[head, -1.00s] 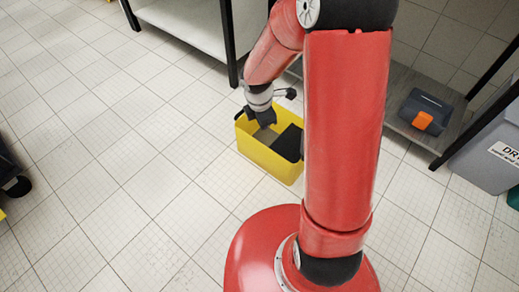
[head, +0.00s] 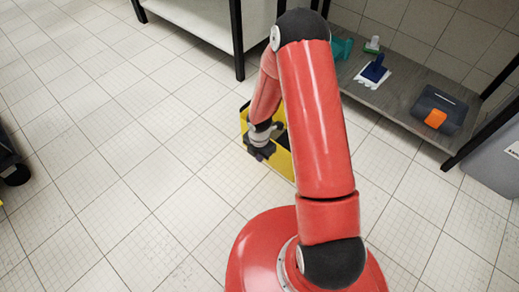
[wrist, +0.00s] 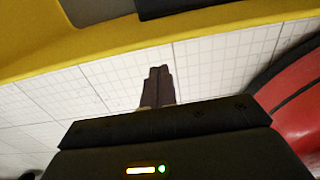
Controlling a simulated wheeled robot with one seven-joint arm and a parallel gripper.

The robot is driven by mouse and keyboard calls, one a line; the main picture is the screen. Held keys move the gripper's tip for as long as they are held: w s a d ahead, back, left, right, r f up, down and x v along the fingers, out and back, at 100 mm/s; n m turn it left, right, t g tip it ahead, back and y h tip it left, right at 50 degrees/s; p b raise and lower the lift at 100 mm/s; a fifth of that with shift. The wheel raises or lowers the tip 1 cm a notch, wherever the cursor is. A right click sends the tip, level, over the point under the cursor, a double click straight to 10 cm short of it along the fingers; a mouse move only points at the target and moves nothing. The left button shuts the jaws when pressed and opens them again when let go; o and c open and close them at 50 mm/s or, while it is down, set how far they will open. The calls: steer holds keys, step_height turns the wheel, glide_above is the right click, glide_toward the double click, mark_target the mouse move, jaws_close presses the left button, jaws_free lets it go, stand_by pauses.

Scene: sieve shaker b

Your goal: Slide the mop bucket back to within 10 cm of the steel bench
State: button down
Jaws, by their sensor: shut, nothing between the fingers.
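The yellow mop bucket (head: 279,162) stands on the tiled floor in the head view, partly hidden behind my arm. In the wrist view its yellow wall (wrist: 110,50) crosses the top, with a dark part above it. My gripper (head: 258,156) is low at the bucket's near left side. In the wrist view my gripper's fingers (wrist: 160,72) are together and empty, over floor outside the yellow wall; I cannot tell whether they touch it. Behind the bucket is a bench with black legs and a grey lower shelf (head: 400,92); I cannot tell how wide the gap is.
On the shelf are a dark case with an orange latch (head: 438,110), a blue item on white (head: 374,70) and a teal item (head: 342,48). A pale-shelved table (head: 200,22) stands at the back left. A grey bin (head: 492,160) is at right.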

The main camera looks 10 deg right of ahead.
steer(key=shift+w+d+r, duration=0.1)
steer(key=shift+w+d, duration=0.5)
steer(key=shift+d, duration=0.2)
steer(key=shift+w+d+r, duration=0.1)
steer(key=shift+w+d, duration=0.5)
steer(key=shift+d, duration=0.2)
